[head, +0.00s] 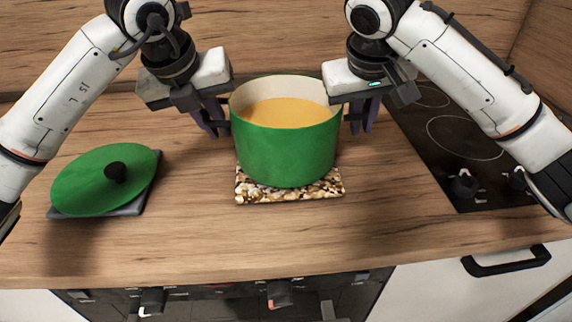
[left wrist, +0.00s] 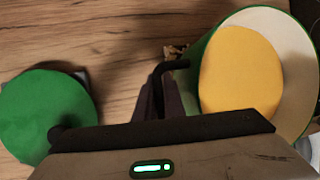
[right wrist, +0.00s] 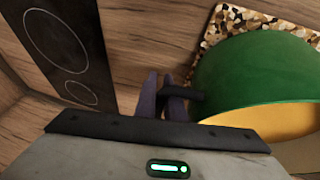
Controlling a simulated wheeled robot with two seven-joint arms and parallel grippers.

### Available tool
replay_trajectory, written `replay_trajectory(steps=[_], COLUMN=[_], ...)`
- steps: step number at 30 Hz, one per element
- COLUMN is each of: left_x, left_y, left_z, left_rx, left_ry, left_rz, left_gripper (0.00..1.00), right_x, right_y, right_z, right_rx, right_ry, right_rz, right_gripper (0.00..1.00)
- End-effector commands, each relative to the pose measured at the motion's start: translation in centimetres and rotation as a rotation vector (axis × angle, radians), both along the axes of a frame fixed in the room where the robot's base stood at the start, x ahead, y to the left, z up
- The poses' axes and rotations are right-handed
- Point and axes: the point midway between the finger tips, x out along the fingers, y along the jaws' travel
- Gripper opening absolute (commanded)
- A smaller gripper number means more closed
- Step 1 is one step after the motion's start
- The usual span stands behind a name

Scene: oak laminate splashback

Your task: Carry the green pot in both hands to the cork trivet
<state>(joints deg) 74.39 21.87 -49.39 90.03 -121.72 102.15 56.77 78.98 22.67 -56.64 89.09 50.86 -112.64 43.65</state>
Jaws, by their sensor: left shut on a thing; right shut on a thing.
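The green pot (head: 287,150) with yellow-orange contents stands upright over the speckled brown cork trivet (head: 290,196) in the middle of the counter. The trivet's front part shows below the pot; whether the pot touches it I cannot tell. My left gripper (head: 215,128) is shut on the pot's left handle, and that dark handle (left wrist: 172,68) shows in the left wrist view. My right gripper (head: 362,122) is shut on the right handle (right wrist: 182,92), seen in the right wrist view. The trivet also shows in the right wrist view (right wrist: 232,22).
A green lid (head: 90,180) with a black knob lies on a grey mat (head: 135,208) at the left. A black cooktop (head: 470,165) with knobs is at the right. The wooden splashback (head: 280,40) rises behind. The counter front (head: 200,245) is clear.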

Motion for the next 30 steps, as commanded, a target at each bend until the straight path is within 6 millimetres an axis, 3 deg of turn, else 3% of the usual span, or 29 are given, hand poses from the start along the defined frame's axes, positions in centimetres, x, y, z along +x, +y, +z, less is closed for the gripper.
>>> replay_trajectory(steps=[4,5,8,18,23,30], left_x=[0.1,0.0,0.0,-0.1,-0.8,-2.8], left_y=[0.1,0.1,0.1,0.0,0.4,1.3], left_z=[-0.5,-0.8,-0.7,-0.4,1.6,6.3], left_rx=[-0.003,0.002,0.002,-0.001,-0.001,0.001], left_ry=[-0.009,0.001,0.001,-0.001,-0.005,-0.006], left_rz=[0.002,0.003,0.003,0.0,-0.001,0.002], left_gripper=[0.0,0.12,0.28,0.28,0.28,0.28], right_x=[0.1,0.0,0.0,0.0,0.0,0.0], right_y=[-0.1,-0.2,-0.1,0.0,0.0,0.0], right_z=[-0.6,-0.8,-0.7,-0.7,-0.7,-0.7], right_rx=[0.002,-0.002,-0.001,0.0,0.0,0.0], right_ry=[-0.009,0.0,0.0,0.0,0.0,0.0], right_rz=[-0.004,-0.004,-0.003,-0.001,0.0,0.0], right_gripper=[0.0,0.12,0.28,0.28,0.28,0.28])
